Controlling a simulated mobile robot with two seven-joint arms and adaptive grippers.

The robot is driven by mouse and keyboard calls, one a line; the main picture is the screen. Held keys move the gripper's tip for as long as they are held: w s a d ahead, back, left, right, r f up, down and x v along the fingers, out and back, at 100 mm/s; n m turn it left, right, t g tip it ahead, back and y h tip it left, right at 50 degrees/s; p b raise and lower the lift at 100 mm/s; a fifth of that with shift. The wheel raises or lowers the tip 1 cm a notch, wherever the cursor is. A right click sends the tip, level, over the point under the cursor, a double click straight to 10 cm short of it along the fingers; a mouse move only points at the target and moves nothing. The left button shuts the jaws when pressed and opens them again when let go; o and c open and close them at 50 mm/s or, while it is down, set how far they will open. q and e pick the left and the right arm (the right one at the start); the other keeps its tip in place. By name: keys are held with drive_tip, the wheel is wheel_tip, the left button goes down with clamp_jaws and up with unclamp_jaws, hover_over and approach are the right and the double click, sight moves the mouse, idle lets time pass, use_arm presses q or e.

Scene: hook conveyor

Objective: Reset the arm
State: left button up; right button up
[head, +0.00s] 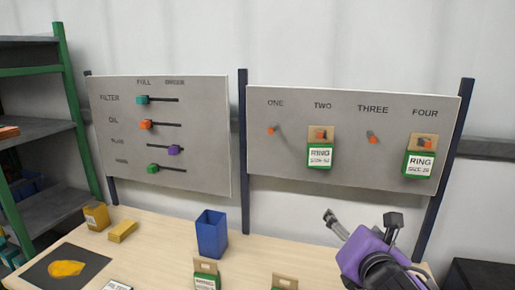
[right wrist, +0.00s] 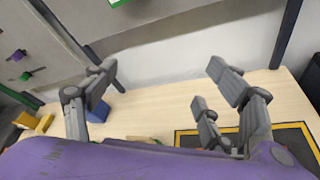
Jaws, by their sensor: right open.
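My right gripper (head: 362,222), purple with dark grey fingers, is at the lower right of the head view, in front of the hook board and above the table. Its fingers are spread with nothing between them. In the right wrist view the open fingers (right wrist: 160,82) stand apart over the table. The grey hook board (head: 345,165) has orange hooks labelled ONE to FOUR. A green-and-white RING pack (head: 320,156) hangs at TWO and another RING pack (head: 420,164) at FOUR. Hooks ONE (head: 271,130) and THREE (head: 373,139) are bare. My left gripper is not in view.
A slider board (head: 200,150) stands at left. The wooden table (head: 165,235) bears a blue bin (head: 212,234), yellow blocks (head: 122,231), a dark mat (head: 45,268) and two packs (head: 206,267) (head: 285,282) at the front. A green-framed shelf (head: 70,110) is far left.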

drive_tip(key=s+d+f+m+g, duration=0.1)
drive_tip(key=s+f+m+g, duration=0.1)
drive_tip(key=s+f+m, duration=0.2)
drive_tip(key=s+d+f+m+g, duration=0.1)
drive_tip(key=s+f+m+g, duration=0.1)
drive_tip(key=s+f+m, duration=0.3)
drive_tip(key=s+d+f+m+g, duration=0.1)
drive_tip(key=s+f+m, duration=0.3)
drive_tip(key=f, duration=0.7)
drive_tip(key=shift+s+d+f+m+g+h, duration=0.1)
drive_tip(key=shift+s+f+m+g+h, duration=0.1)
drive_tip(key=shift+f+m+g+h, duration=0.3)
drive_tip(key=s+f+m+g, duration=0.2)
drive_tip(key=s+f+m, duration=0.25)
drive_tip(key=s, duration=0.25)
drive_tip(key=s+f+m+g+y, duration=0.1)
drive_tip(key=s+f+m+g, duration=0.1)
drive_tip(key=s+f+m, duration=0.45)
drive_tip(key=s+f+m+g, duration=0.1)
drive_tip(key=s+m+g, duration=0.25)
drive_tip(key=s, duration=0.55)
drive_tip(key=w+a+f+t, duration=0.2)
drive_tip(key=w+f+t, duration=0.2)
drive_tip(key=f, duration=0.2)
drive_tip(key=w+a+f+t+y, duration=0.1)
drive_tip(key=w+a+f+t, duration=0.1)
drive_tip(key=f, duration=0.4)
drive_tip(key=shift+w+a+f+t, duration=0.25)
drive_tip(key=shift+w+t, duration=0.6)
drive_tip(key=shift+w, duration=0.5)
